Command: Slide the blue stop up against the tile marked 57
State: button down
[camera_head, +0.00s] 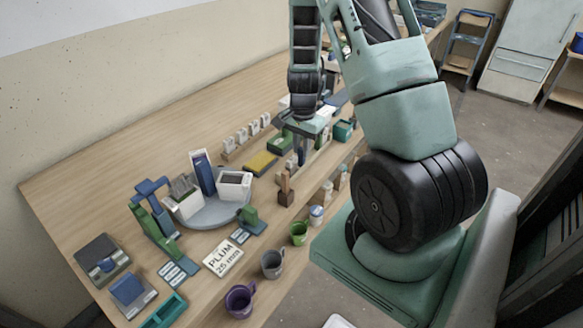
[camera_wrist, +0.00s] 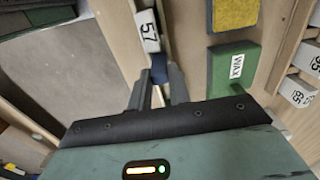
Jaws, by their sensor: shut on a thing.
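My gripper (camera_wrist: 160,92) is shut on the blue stop (camera_wrist: 159,68), which shows between the fingertips in the wrist view. The white tile marked 57 (camera_wrist: 149,32) stands just beyond the stop, beside a wooden rail. The stop and tile look very close; I cannot tell whether they touch. In the head view my gripper (camera_head: 301,150) points down over the far half of the table, and the number 57 cannot be read there.
A green block labelled WAX (camera_wrist: 233,70) and a yellow pad (camera_wrist: 235,13) lie right of the fingers. Numbered white tiles (camera_wrist: 299,91) stand farther right. A round grey tray (camera_head: 212,216) with containers and several cups, including a purple one (camera_head: 239,300), are nearer.

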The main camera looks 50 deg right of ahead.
aim_at(293, 157)
jog(key=shift+s+a+p, duration=0.1)
jog(key=shift+a+p, duration=0.2)
jog(key=shift+a, duration=1.85)
jog(key=c, duration=1.4)
grip_release()
jog(key=shift+r, duration=0.1)
notch_tip(293, 157, up, 7)
jog(key=p, duration=0.6)
